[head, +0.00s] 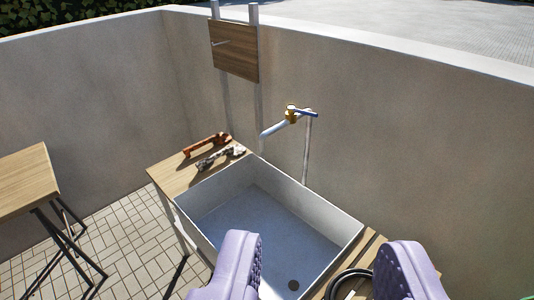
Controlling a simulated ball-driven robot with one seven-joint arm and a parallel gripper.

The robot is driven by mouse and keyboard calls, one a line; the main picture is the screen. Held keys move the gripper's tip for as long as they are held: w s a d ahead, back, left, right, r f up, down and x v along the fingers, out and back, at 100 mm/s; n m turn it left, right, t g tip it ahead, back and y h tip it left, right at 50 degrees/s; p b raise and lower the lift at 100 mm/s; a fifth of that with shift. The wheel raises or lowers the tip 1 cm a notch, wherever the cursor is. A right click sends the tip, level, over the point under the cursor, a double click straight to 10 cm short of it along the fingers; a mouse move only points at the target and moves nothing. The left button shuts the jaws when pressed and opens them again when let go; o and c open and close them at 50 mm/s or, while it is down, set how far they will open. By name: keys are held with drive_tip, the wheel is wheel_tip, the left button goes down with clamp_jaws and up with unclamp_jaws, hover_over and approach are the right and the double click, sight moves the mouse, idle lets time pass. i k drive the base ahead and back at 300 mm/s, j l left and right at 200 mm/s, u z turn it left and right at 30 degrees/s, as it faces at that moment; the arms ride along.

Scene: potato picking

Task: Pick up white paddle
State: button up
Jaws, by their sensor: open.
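My gripper (322,242) shows at the bottom of the head view as two lavender padded fingers. They are wide apart with nothing between them, in front of the near part of the sink. I cannot make out a white paddle for certain. A small grey-and-white mottled object (220,157) lies on the wooden counter left of the sink, too small to identify. A reddish-brown object (206,144) lies just behind it. My fingers hide part of the sink's near side.
The white sink (220,172) looks empty, with a blue-handled tap (292,114) above its far right side. A black ring-shaped item (346,284) lies on the right-hand slats. A wooden table (25,180) stands at left. Concrete walls (400,130) close the back; paved floor (125,245) is open between.

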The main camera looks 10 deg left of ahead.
sight(236, 150)
drive_tip(key=i+j+z, duration=0.15)
drive_tip(key=z, duration=0.2)
drive_tip(key=i+j+z, duration=0.1)
drive_tip(key=j+z, duration=0.25)
drive_tip(key=i+j+z, duration=0.1)
drive_tip(key=z, duration=0.25)
drive_tip(key=i+j+z, duration=0.1)
drive_tip(key=j+z, duration=0.3)
drive_tip(key=j, duration=1.05)
drive_tip(key=k+j+z, duration=0.1)
drive_tip(key=j+z, duration=0.25)
drive_tip(key=j, duration=1.1)
drive_tip(key=i+j, duration=0.1)
drive_tip(key=j, duration=0.35)
drive_tip(key=i+j, duration=0.1)
drive_tip(key=j, duration=0.4)
drive_tip(key=i+j, duration=0.1)
drive_tip(key=j, duration=0.35)
drive_tip(key=i+j, duration=0.1)
drive_tip(key=j, duration=0.4)
